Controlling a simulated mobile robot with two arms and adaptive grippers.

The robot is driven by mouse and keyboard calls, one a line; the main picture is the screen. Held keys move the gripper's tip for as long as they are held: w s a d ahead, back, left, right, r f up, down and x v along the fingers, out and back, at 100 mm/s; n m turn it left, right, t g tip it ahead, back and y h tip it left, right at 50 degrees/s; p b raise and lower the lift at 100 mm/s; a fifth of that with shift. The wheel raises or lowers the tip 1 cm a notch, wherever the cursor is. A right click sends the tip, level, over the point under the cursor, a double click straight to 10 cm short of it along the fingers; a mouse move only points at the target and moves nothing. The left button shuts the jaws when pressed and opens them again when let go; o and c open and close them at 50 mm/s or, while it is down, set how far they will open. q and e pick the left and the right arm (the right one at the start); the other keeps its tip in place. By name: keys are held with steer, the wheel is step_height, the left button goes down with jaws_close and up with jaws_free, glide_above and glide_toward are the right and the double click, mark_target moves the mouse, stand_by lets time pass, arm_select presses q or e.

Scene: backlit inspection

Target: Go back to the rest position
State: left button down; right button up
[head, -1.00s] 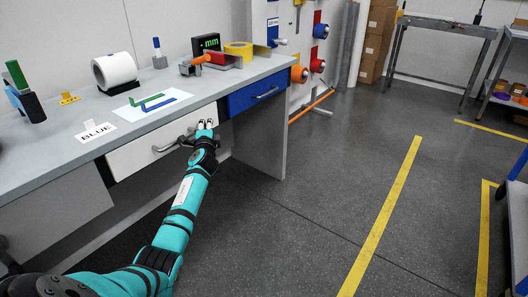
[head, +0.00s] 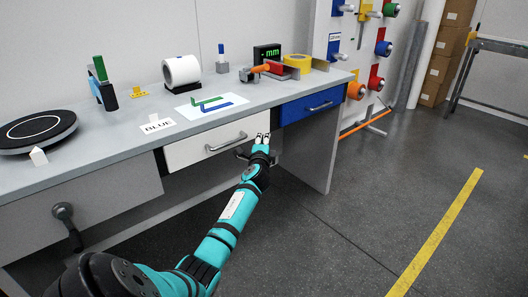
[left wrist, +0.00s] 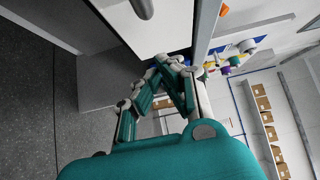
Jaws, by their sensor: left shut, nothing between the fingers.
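My left gripper (head: 262,138) is in front of the workbench, near the right end of the white drawer (head: 205,146) and left of the blue drawer (head: 307,106). Its fingers are together with nothing between them. The white drawer's handle (head: 226,143) lies just left of it, apart from the fingers as far as I can tell. In the left wrist view my left gripper (left wrist: 172,68) shows with its fingertips close together near the bench front. My right gripper is in neither view.
The floor (head: 370,190) at right is clear, with a yellow line (head: 440,228).

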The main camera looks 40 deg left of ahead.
arm_select(q)
steer(key=p+v, duration=0.1)
steer(key=v, duration=0.7)
steer(key=shift+w+d+r+p, duration=0.2)
steer(key=shift+p, duration=0.2)
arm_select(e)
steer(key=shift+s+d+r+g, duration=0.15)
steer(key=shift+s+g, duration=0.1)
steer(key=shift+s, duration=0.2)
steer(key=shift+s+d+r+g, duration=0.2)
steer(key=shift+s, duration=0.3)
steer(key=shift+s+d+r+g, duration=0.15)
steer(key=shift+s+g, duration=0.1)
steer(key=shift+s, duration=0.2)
